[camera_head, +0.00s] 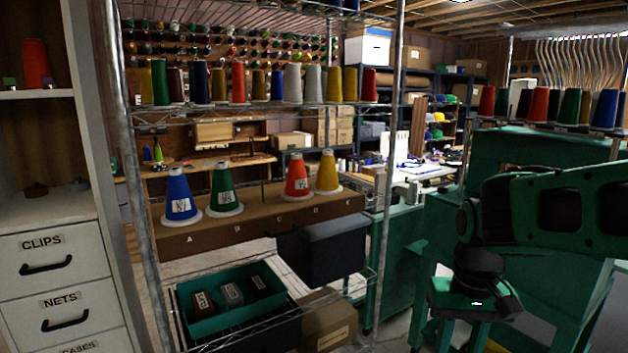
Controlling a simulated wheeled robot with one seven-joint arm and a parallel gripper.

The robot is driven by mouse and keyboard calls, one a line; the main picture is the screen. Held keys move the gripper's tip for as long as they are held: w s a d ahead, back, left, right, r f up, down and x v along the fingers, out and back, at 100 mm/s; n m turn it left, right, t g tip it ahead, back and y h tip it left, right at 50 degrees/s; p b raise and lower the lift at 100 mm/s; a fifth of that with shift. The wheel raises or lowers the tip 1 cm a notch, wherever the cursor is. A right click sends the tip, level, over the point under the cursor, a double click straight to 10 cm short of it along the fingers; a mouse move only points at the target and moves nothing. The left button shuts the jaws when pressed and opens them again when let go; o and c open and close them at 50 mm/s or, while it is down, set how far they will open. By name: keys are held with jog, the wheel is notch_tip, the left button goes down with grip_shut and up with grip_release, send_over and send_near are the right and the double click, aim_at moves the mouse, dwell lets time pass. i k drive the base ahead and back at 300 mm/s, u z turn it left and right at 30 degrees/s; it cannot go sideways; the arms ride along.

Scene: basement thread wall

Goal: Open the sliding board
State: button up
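A brown wooden board or box front (255,223) with letters along its face sits on the wire rack's middle shelf. I cannot tell for sure that it is the sliding board. Four thread cones stand along its top: a blue cone (180,194), a green cone (224,188), a red cone (297,178) and a yellow cone (327,172). My gripper (478,330) hangs at the lower right, apart from the rack and well to the right of the board. Its fingers are partly cut off and dark, so their opening is unclear.
A wire rack (392,150) with metal posts stands ahead. A dark bin (322,250) and a green tray (232,320) with several dark blocks are below the board. White drawers (55,255) stand at left. A green cabinet (520,160) is behind my arm.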

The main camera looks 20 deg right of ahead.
aim_at(265, 214)
jog(key=u, duration=0.05)
jog(key=k, duration=0.6)
jog(key=u, duration=0.35)
jog(key=i, duration=1.45)
jog(key=z, duration=0.2)
